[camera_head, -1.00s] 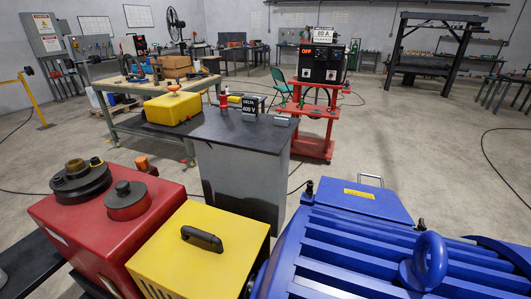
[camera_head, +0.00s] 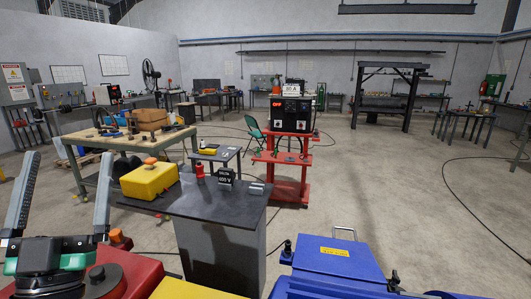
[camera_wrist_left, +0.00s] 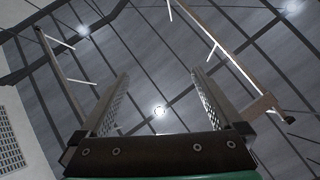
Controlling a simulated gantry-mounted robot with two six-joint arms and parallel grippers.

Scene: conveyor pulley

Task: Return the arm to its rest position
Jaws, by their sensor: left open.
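My left gripper (camera_head: 60,200) is in the lower left of the head view, fingers pointing up and spread wide apart. It is open and empty. It stands in front of the red machine housing (camera_head: 142,272). In the left wrist view my left gripper (camera_wrist_left: 158,95) also shows two open perforated fingers with nothing between them, facing the ceiling (camera_wrist_left: 160,60). My right gripper is not in view.
A dark-topped cabinet (camera_head: 215,212) holds a yellow box (camera_head: 149,181) and a DELTA 400 V block (camera_head: 226,177). A blue machine (camera_head: 335,262) fills the lower right. A red cart (camera_head: 283,175) carries a black OFF unit (camera_head: 291,114).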

